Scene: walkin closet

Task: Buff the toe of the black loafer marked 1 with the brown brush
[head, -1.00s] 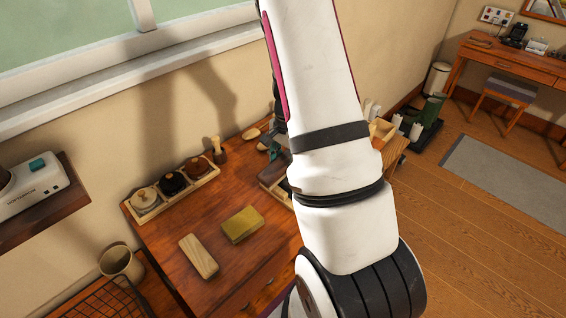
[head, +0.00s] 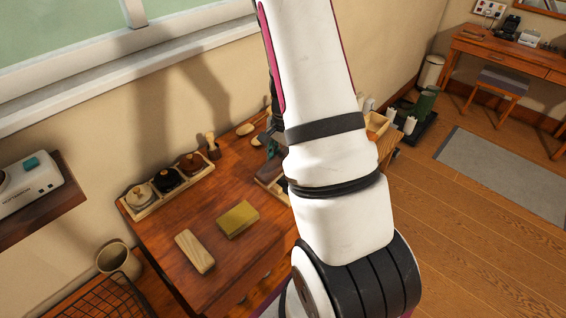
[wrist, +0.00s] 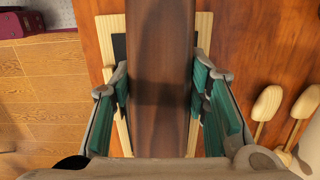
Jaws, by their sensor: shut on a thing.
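The brown brush (wrist: 162,120) shows in the wrist view as a long dark-brown wooden body between the green finger pads of my gripper (wrist: 160,82). My gripper is shut on it. Its bristles are hidden beneath. Below it is a light wooden frame (wrist: 105,24) with a black surface inside; I cannot tell whether the brush touches it. In the head view my arm covers most of my gripper and the brush. I cannot make out the black loafer marked 1 in either view.
On the table (head: 185,220) stand a tray of round jars (head: 168,182), a yellow block (head: 238,219) and a pale wooden block (head: 195,251). Two pale wooden paddle shapes, one of them here (wrist: 267,103), lie right of my gripper in the wrist view. The table's front-left area is partly clear.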

